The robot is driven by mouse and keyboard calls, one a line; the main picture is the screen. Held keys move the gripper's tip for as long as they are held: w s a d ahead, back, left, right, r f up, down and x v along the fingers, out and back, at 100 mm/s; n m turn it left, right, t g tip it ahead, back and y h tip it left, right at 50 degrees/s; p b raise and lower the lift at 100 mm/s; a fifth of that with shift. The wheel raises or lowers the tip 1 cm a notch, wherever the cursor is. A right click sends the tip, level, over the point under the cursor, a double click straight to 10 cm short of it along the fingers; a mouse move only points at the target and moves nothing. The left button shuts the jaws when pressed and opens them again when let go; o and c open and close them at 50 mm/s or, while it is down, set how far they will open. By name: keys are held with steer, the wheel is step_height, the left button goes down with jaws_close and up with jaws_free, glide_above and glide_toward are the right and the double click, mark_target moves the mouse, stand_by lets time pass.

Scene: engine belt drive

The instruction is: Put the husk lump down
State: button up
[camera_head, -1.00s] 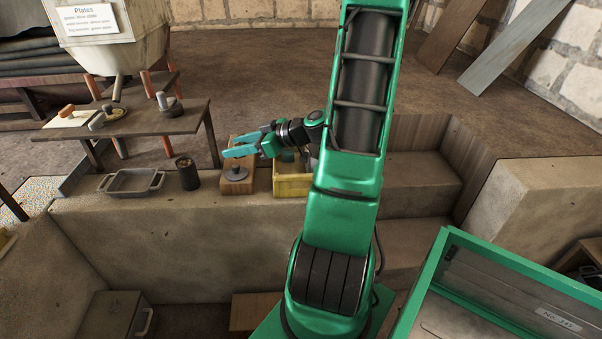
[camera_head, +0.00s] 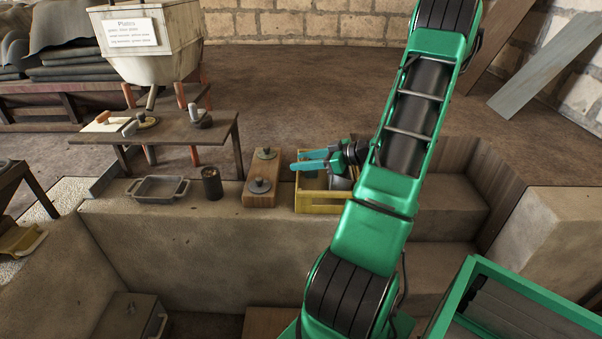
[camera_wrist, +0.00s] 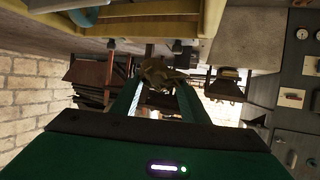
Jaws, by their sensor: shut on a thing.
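The husk lump (camera_wrist: 160,74) shows in the wrist view as a rough olive-brown piece between my fingertips. My gripper (camera_head: 296,166) is shut on it; it also shows in the wrist view (camera_wrist: 158,80). In the head view the turquoise fingers point left, roughly level, and appear just above the back left part of the yellow crate (camera_head: 318,209). The lump cannot be made out in the head view. The crate's yellow edge (camera_wrist: 105,29) crosses the top of the wrist view. Something dark and grey sits inside the crate, partly hidden by my arm.
Left of the crate on the ledge stand a wooden block (camera_head: 258,199) with metal knobbed pieces, a dark cup (camera_head: 211,184) with contents, and an empty grey tray (camera_head: 158,189). A low table (camera_head: 180,133) and a labelled hopper (camera_head: 150,55) stand behind.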

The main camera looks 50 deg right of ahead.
steer(key=shift+f, duration=2)
steer(key=shift+c, duration=0.2)
steer(key=shift+f, duration=0.25)
steer(key=o, duration=1.1)
steer(key=shift+o, duration=0.2)
steer(key=shift+r, duration=0.1)
